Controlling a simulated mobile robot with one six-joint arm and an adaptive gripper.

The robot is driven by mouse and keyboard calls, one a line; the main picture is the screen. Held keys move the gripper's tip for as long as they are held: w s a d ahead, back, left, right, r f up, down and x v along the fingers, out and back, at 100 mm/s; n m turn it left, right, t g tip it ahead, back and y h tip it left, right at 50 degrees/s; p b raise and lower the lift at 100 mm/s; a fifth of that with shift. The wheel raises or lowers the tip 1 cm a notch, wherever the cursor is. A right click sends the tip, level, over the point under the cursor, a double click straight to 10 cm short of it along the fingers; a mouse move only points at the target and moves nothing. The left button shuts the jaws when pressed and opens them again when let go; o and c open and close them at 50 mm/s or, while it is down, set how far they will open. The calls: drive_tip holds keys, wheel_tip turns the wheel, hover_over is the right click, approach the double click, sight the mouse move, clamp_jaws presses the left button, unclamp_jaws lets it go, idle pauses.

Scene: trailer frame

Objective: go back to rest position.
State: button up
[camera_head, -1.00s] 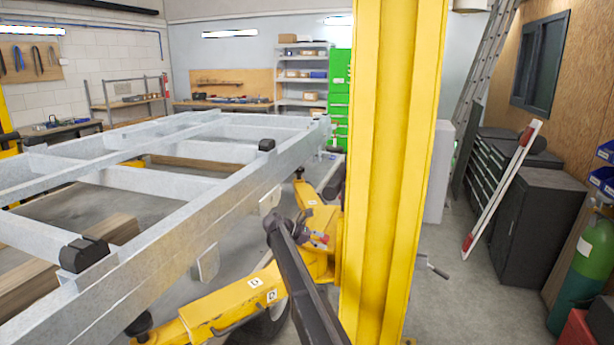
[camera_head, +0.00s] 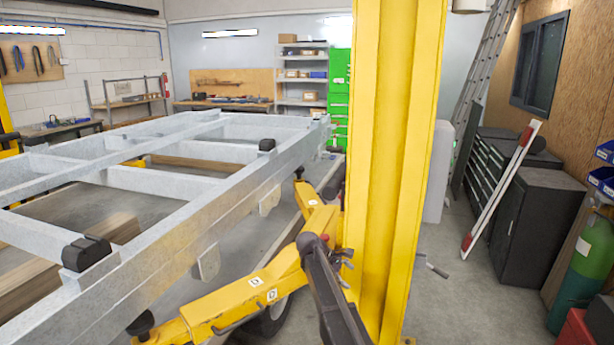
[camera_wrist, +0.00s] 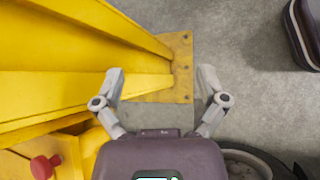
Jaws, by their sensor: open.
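My gripper (camera_wrist: 160,84) is open and empty in the wrist view. Its two grey fingers stand apart above the yellow base plate (camera_wrist: 183,70) and grey floor. The yellow lift column (camera_wrist: 70,62) fills the left of that view, close to the left finger. In the head view my dark arm (camera_head: 328,285) reaches up in front of the yellow lift arm (camera_head: 235,305), left of the yellow column (camera_head: 393,170). The fingers are not clear in the head view.
The galvanized trailer frame (camera_head: 215,210) fills the left, with black blocks on it. A red knob (camera_wrist: 42,167) shows at lower left in the wrist view. A red-and-white bar (camera_head: 500,190) leans by a dark cabinet (camera_head: 535,235).

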drive_tip(key=s+d+f+m+y, duration=0.1)
drive_tip(key=s+m+y, duration=0.3)
drive_tip(key=s, duration=1.1)
drive_tip(key=s+d+f+m+y, duration=0.2)
drive_tip(key=s+m+y, duration=0.3)
drive_tip(key=s+m, duration=0.4)
drive_tip(key=s+f, duration=0.1)
drive_tip(key=s, duration=0.5)
drive_tip(key=shift+s+d+f+p, duration=0.3)
drive_tip(key=shift+f+p, duration=0.05)
drive_tip(key=shift+f, duration=0.05)
drive_tip(key=c, duration=0.5)
drive_tip(key=shift+s, duration=0.15)
